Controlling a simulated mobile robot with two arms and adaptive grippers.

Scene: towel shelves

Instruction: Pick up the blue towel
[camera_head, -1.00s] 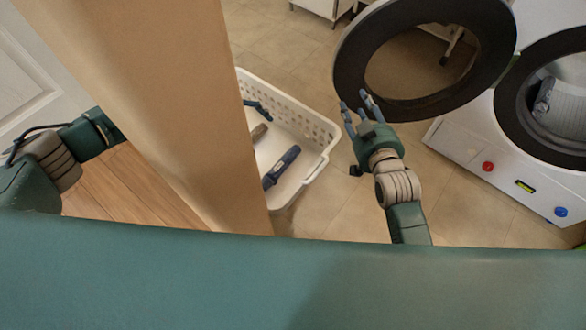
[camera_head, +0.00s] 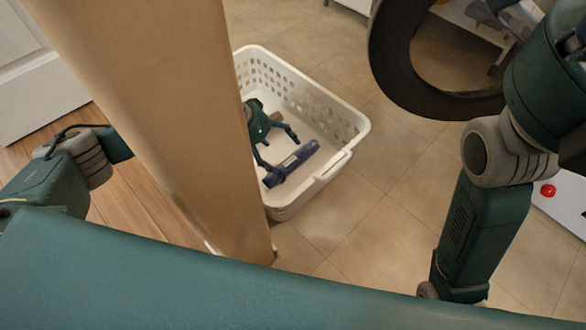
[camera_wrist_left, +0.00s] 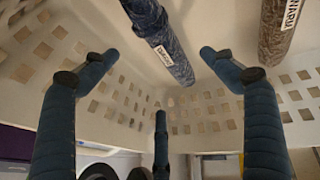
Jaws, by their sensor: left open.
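The blue towel (camera_head: 295,160) is a dark blue roll with a pale label, lying in the white laundry basket (camera_head: 345,122). In the left wrist view the blue towel (camera_wrist_left: 163,40) runs from the top edge down between the finger tips. My left gripper (camera_head: 281,149) is over the basket, its fingers spread open close to the towel; the wrist view also shows the open fingers (camera_wrist_left: 159,56). I see no firm hold on the towel. A wall edge hides part of the left arm and basket. My right arm stands large at the right; its fingers cannot be made out.
A second, brownish towel roll (camera_wrist_left: 284,28) lies beside the blue one in the wrist view. A beige wall edge (camera_head: 190,110) stands left of the basket. A washing machine's open round door (camera_head: 390,75) is at the upper right. Tiled floor (camera_head: 360,225) is clear before the basket.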

